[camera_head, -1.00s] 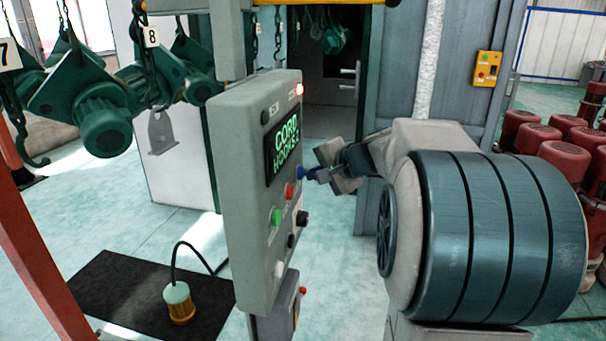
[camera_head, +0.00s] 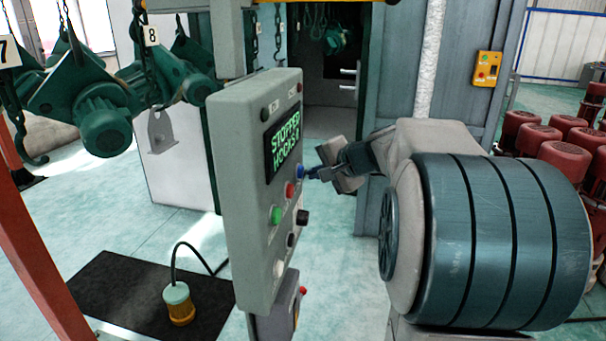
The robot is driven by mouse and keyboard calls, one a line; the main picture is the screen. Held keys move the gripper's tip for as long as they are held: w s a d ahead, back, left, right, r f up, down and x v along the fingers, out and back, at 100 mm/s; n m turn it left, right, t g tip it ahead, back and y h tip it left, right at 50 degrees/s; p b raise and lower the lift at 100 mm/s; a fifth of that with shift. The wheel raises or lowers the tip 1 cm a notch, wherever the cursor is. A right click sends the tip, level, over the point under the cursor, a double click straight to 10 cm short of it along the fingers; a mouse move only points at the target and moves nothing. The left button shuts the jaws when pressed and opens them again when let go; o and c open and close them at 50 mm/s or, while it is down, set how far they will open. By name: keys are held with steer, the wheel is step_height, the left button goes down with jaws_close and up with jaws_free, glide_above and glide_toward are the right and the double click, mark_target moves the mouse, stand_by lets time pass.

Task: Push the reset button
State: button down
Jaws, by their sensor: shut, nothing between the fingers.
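A grey control box (camera_head: 238,180) stands upright in the middle, its button face turned to the right. Its screen (camera_head: 283,144) shows green text, "STOPPED" over "HOOKS" and a character I cannot read surely. Below the screen are a blue button (camera_head: 300,171), a red button (camera_head: 289,190), a green button (camera_head: 275,215), black ones (camera_head: 302,217) and a white one (camera_head: 279,268). Their labels are too small to read, so I cannot tell which says reset. My gripper (camera_head: 312,173) is shut and empty, its tips right at the blue button; whether they touch is unclear.
Green hoists (camera_head: 105,115) hang on chains at the left. A yellow-based pendant (camera_head: 178,303) stands on a black mat (camera_head: 115,290). Red motors (camera_head: 555,160) stand at the right. A yellow switch box (camera_head: 487,68) is on the back column.

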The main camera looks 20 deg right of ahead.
steer(key=shift+s+d, duration=0.2)
steer(key=shift+d, duration=0.05)
steer(key=s+d, duration=0.1)
steer(key=s+d+b, duration=0.1)
steer(key=d, duration=0.2)
steer(key=shift+s+d+b, duration=0.1)
steer(key=shift+s+b, duration=0.2)
steer(key=shift+s, duration=0.1)
stand_by(0.6)
steer(key=s+a+f+n+g, duration=0.6)
steer(key=s+a, duration=0.4)
steer(key=a, duration=0.3)
steer(key=s+a+f+n+g+h, duration=0.1)
steer(key=s+a+f+n+h, duration=0.1)
steer(key=s+f, duration=0.3)
steer(key=s+a+f+n+h, duration=0.2)
steer(key=s+f+n, duration=0.2)
steer(key=s, duration=0.5)
steer(key=shift+f+g, duration=0.35)
steer(key=shift+g, duration=0.05)
